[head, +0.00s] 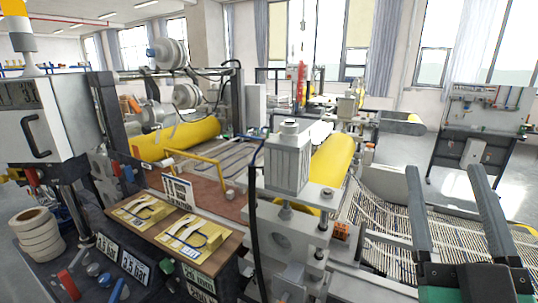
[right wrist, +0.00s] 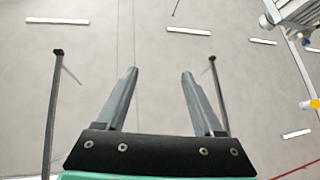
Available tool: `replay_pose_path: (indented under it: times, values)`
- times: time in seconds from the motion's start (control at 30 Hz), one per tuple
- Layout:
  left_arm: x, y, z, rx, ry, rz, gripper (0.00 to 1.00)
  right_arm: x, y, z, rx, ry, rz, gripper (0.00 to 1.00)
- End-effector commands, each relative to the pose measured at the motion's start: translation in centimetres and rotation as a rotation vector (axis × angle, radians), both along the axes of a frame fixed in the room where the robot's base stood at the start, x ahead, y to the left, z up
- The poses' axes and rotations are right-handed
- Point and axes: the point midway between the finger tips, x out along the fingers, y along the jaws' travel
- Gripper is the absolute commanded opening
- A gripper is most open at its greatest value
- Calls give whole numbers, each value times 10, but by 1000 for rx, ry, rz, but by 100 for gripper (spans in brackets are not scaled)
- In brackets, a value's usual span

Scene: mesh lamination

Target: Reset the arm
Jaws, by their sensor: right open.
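My right gripper (head: 445,170) shows at the lower right of the head view, with two grey fingers standing up from a dark and green body. The fingers are wide apart with nothing between them. In the right wrist view the same gripper (right wrist: 158,72) points at the ceiling, open and empty. My left gripper is in neither view.
A mesh conveyor belt (head: 385,222) lies left of and behind my right gripper. A press unit (head: 287,165) and a yellow roller (head: 333,158) stand farther left. A dark board stand (head: 478,145) is behind. Tape rolls (head: 38,235) sit at far left.

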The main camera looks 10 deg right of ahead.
Motion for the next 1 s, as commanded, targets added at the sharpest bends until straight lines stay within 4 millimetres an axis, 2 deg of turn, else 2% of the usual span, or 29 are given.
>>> replay_pose_path:
  times: [0.03,0.1,0.17,0.23,0.3,0.47,0.57,0.8,0.9,1.0]
  values:
    - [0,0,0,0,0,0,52,-11,13,30,23,-82,103,69]
    - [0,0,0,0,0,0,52,-24,36,62,47,-171,276,69]
    - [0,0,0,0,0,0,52,-32,58,75,65,-210,439,69]
    - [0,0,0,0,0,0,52,-33,86,72,101,-197,634,69]
    - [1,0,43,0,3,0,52,-31,85,115,119,-196,645,69]
    - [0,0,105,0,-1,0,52,-31,85,175,118,-194,640,69]
    - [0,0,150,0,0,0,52,-30,84,220,118,-194,640,69]
    - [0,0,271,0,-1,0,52,-30,84,340,117,-193,638,69]
    - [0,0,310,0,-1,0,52,-30,84,379,118,-192,637,69]
    - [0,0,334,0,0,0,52,-30,84,404,118,-192,637,69]
